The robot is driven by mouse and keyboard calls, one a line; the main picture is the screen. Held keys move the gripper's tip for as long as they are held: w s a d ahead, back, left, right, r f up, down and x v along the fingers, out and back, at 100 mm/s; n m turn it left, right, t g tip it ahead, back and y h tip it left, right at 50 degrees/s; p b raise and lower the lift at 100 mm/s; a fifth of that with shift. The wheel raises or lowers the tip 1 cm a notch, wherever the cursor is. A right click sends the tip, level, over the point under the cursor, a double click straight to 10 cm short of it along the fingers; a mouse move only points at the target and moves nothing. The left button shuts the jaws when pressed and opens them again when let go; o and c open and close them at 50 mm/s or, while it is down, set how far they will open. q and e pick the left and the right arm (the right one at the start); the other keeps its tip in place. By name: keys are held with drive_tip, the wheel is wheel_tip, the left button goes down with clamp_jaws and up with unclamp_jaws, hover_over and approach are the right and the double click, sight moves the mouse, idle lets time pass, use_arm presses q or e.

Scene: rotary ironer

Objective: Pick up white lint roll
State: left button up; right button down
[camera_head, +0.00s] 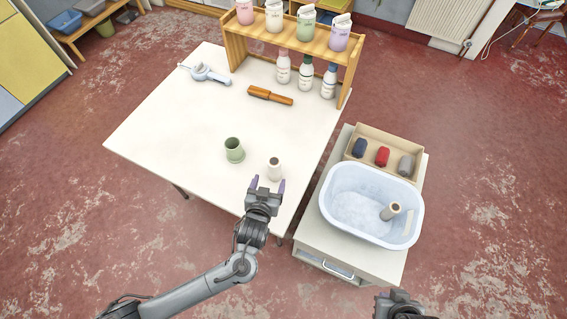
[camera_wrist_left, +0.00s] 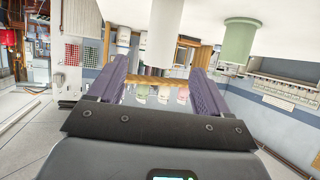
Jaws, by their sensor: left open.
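The white lint roll (camera_head: 274,168) stands upright on the white table (camera_head: 165,130), near its front right edge. My left gripper (camera_head: 266,184) is open just in front of it, one finger to each side, with nothing between them. In the left wrist view, which looks upside down, the white roll (camera_wrist_left: 164,30) shows beyond and between the open fingers (camera_wrist_left: 160,68). A green roll (camera_head: 234,150) stands upright to its left and also shows in the wrist view (camera_wrist_left: 238,40). My right gripper (camera_head: 400,302) is partly in view at the bottom edge; its fingers are unclear.
A pale blue tub (camera_head: 330,190) holding another roll (camera_head: 390,211) stands on a cabinet (camera_head: 318,238) at right, beside a box (camera_head: 362,133) of coloured items. A brown-handled tool (camera_head: 270,96), a white-blue device (camera_head: 208,75) and a wooden rack (camera_head: 236,48) with bottles are farther back.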

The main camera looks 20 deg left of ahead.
sight(272, 169)
use_arm(q)
drive_tip(key=x, duration=0.2)
drive_tip(key=r+x, duration=0.1)
drive_tip(key=x, duration=0.2)
drive_tip(key=shift+w+a, duration=0.15)
drive_tip(key=shift+w, duration=0.05)
drive_tip(key=shift+x, duration=3.15)
drive_tip(key=shift+f, duration=0.1)
drive_tip(key=shift+s, duration=0.1)
drive_tip(key=c, duration=1.1)
drive_tip(key=shift+c, duration=0.2)
